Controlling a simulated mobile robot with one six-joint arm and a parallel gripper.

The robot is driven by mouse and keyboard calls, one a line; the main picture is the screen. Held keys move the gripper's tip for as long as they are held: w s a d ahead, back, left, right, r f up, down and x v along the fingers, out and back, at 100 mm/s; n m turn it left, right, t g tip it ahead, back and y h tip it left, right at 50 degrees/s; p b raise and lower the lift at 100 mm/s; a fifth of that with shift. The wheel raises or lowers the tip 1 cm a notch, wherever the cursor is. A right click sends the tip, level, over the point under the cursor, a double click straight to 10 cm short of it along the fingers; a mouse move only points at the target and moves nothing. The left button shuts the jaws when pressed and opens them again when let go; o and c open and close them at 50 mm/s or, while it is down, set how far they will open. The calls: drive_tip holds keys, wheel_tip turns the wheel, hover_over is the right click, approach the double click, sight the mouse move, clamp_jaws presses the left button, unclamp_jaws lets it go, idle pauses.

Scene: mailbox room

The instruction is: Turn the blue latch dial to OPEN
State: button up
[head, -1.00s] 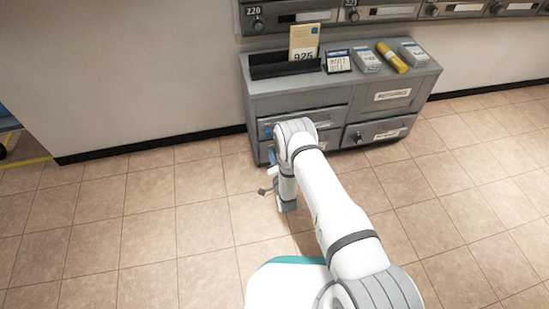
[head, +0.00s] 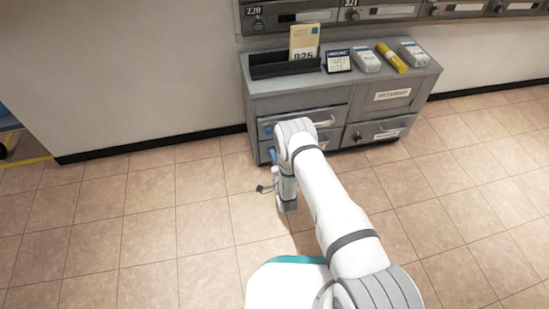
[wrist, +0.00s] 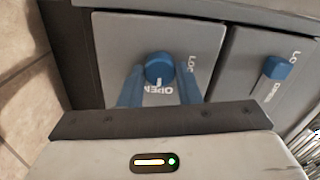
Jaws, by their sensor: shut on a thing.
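In the wrist view, a round blue latch dial (wrist: 159,67) sits on a grey drawer front. A white mark on its lower edge points down toward the word OPEN (wrist: 160,90). The cut-off word LOC (wrist: 192,67) is printed to its right. My gripper (wrist: 160,74) has its two blue fingers on either side of this dial and is shut on it. In the head view, my arm hides most of the gripper and the dial at the left end of the grey cabinet (head: 262,94).
A second blue dial (wrist: 277,68) with similar labels is on the panel to the right in the wrist view. In the head view, a black tray (head: 285,68) and several small items stand on the cabinet top. Mailboxes hang above. The tiled floor (head: 130,220) at left is clear.

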drive_tip(key=o, duration=1)
drive_tip(key=p+v, duration=0.3)
drive_tip(key=v, duration=0.4)
drive_tip(key=shift+s+d, duration=0.15)
drive_tip(key=shift+s, duration=0.25)
